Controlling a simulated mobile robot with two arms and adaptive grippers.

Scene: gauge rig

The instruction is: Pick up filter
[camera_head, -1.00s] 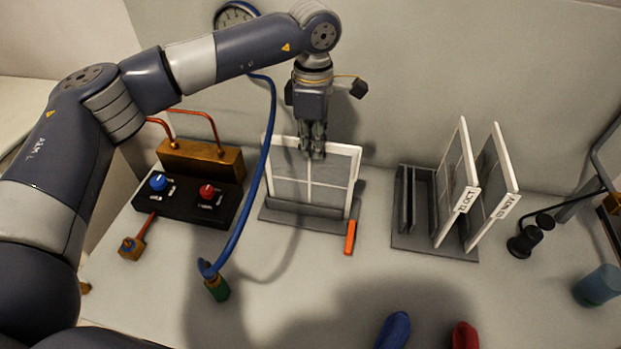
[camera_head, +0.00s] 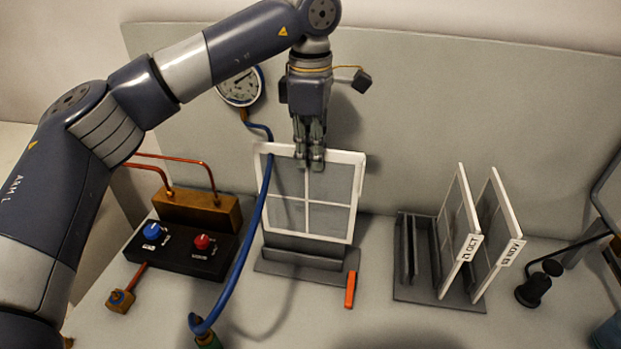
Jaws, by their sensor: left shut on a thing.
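A white-framed filter (camera_head: 331,190) with grey mesh panes is upright in the middle of the head view. My left gripper (camera_head: 310,162) comes down from above and is shut on the filter's top edge. The filter's lower edge is raised above the grey slotted stand (camera_head: 303,262). Two more framed filters stand in a grey rack at the right, one labelled OCT (camera_head: 457,225) and one labelled NOV (camera_head: 494,240). My right gripper is not in view.
A blue hose (camera_head: 250,230) runs from the gauge (camera_head: 238,88) down past the held filter's left edge. A black panel with blue and red knobs (camera_head: 180,250) lies left. An orange piece (camera_head: 350,289) sits beside the stand. The grey rack (camera_head: 408,285) has an empty slot at left.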

